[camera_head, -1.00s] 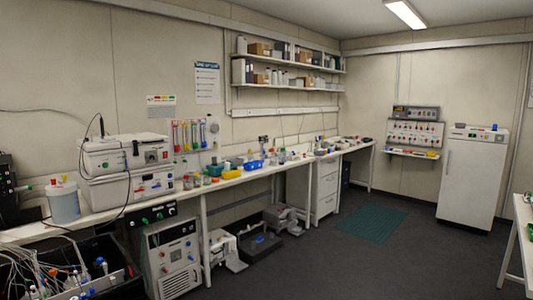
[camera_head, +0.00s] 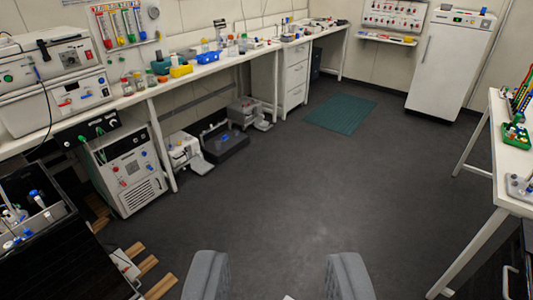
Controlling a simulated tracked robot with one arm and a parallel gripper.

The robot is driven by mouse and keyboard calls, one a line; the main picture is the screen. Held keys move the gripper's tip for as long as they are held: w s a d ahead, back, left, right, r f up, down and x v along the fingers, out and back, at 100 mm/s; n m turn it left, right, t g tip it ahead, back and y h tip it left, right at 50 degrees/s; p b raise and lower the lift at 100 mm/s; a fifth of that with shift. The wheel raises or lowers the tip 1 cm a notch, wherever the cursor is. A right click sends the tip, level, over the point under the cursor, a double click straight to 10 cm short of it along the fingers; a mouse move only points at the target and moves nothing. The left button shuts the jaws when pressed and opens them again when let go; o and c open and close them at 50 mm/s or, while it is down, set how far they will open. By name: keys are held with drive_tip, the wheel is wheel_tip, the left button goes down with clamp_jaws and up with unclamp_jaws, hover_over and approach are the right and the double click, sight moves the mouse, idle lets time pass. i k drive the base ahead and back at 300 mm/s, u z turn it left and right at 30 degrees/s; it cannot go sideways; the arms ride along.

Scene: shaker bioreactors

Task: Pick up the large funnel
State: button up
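My gripper (camera_head: 279,274) shows at the bottom of the view. Its two grey fingers stand wide apart, with only dark floor seen between them. It is open and empty. I cannot make out a large funnel anywhere in this view. The long bench (camera_head: 150,93) on the left carries many small items, too small to tell apart with certainty.
Stacked white instruments (camera_head: 55,88) stand on the left bench, with a floor unit (camera_head: 128,172) below. A black crate (camera_head: 60,250) is at lower left. A white table (camera_head: 512,180) stands at right. A green mat (camera_head: 341,112) and white cabinet (camera_head: 450,65) are farther back. The middle floor is clear.

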sight(224, 36)
drive_tip(key=z, duration=0.2)
drive_tip(key=i, duration=1.45)
drive_tip(key=z, duration=0.3)
drive_tip(key=i, duration=4)
drive_tip(key=u, duration=0.5)
drive_tip(key=i, duration=1.55)
drive_tip(key=u, duration=1.15)
drive_tip(key=i, duration=1.35)
drive_tip(key=u, duration=0.55)
drive_tip(key=i, duration=0.4)
drive_tip(key=u, duration=0.1)
